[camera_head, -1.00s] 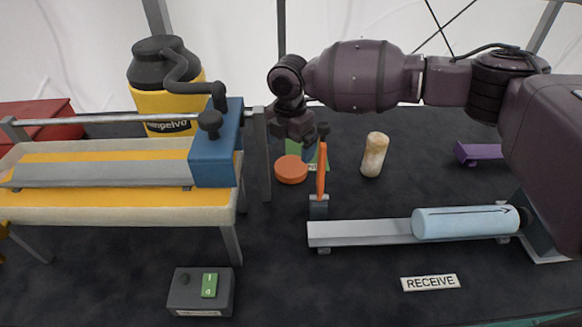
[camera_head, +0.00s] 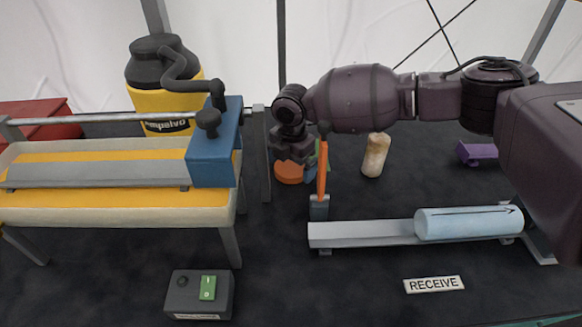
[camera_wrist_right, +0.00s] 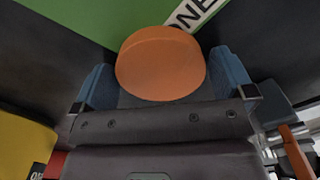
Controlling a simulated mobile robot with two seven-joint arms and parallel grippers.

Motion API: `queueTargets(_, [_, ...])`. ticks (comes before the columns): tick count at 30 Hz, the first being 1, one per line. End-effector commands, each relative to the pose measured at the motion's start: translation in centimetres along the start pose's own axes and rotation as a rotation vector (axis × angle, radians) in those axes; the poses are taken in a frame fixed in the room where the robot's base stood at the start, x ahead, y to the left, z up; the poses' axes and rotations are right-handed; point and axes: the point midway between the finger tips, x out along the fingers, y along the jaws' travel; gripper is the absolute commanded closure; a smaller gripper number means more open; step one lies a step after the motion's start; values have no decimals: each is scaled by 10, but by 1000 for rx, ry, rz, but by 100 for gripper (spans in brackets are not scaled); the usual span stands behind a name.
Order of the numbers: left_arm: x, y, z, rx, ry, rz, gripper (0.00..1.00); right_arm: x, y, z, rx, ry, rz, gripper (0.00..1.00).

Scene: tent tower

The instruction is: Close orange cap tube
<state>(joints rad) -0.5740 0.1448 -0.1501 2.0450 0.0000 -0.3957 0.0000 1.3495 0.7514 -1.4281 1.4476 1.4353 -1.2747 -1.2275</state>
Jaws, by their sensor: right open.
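A round orange cap (camera_head: 287,175) lies behind the rail. My right gripper (camera_head: 297,163) is open and low over it, hiding part of it. In the right wrist view the cap (camera_wrist_right: 160,62) shows between the two blue fingers of my right gripper (camera_wrist_right: 162,72), with small gaps at both sides. A pale blue tube (camera_head: 465,223) with a dark line along it lies on the right part of a grey rail (camera_head: 365,233). An upright orange plate (camera_head: 322,172) stands at the rail's left end, close to my gripper. My left gripper is not in view.
A yellow and blue machine table (camera_head: 110,213) stands at the left, its post near my gripper. A beige cylinder (camera_head: 375,155) and a purple block (camera_head: 478,153) stand behind the rail. A control box (camera_head: 199,294) and a RECEIVE label (camera_head: 434,284) lie in front.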

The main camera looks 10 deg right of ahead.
Motion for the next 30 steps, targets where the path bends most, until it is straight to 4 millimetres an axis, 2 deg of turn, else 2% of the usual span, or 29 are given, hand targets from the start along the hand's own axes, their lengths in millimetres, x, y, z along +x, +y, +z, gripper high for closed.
queueTargets(9, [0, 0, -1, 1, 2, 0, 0, 0, 0, 0, 0, 0, 0, 2])
queueTargets(16, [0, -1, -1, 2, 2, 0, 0, 0, 0, 0, 0, 0, 0, 36])
queueTargets(26, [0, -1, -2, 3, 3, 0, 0, -2, 0, 0, 0, 0, 1, 36])
queueTargets(30, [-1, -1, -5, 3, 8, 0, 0, -16, 0, 0, 0, -2, 2, 36])
